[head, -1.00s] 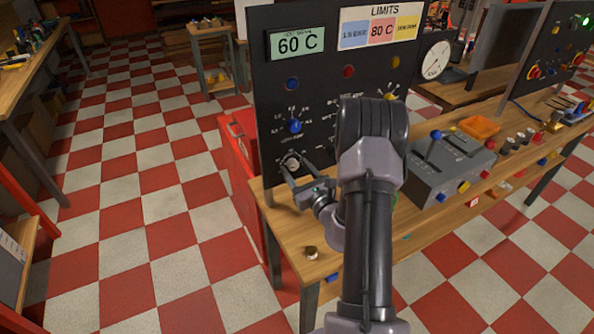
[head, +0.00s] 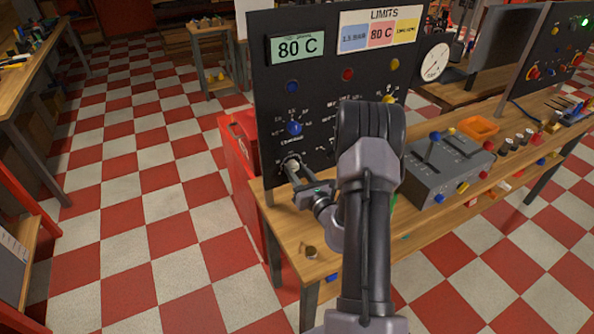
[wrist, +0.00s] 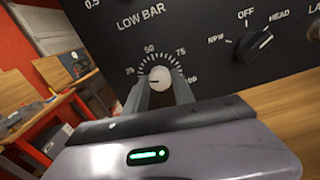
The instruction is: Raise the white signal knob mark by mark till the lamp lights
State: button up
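The white knob (wrist: 160,78) sits on the black panel (head: 262,100), below the words LOW BAR, inside a dial marked 25, 50, 75 and a partly hidden figure. Its exact pointer position is hard to read. My gripper (head: 292,166) has one finger on each side of the knob, closed against it; the fingers also show in the wrist view (wrist: 161,92). The panel display (head: 297,47) reads 80 C. A blue lamp (head: 292,87), a red lamp (head: 347,74) and a yellow lamp (head: 390,65) look unlit.
The LIMITS card (head: 380,32) shows 80 C on its red field. A blue knob (head: 295,128) is above the white one. A black knob (wrist: 256,43) is to its right. A grey lever box (head: 450,165) stands on the bench, right of my arm.

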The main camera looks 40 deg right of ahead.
jog(key=o, duration=0.4)
jog(key=shift+o, duration=0.2)
jog(key=v, duration=1.7)
jog(key=shift+s+a, duration=0.2)
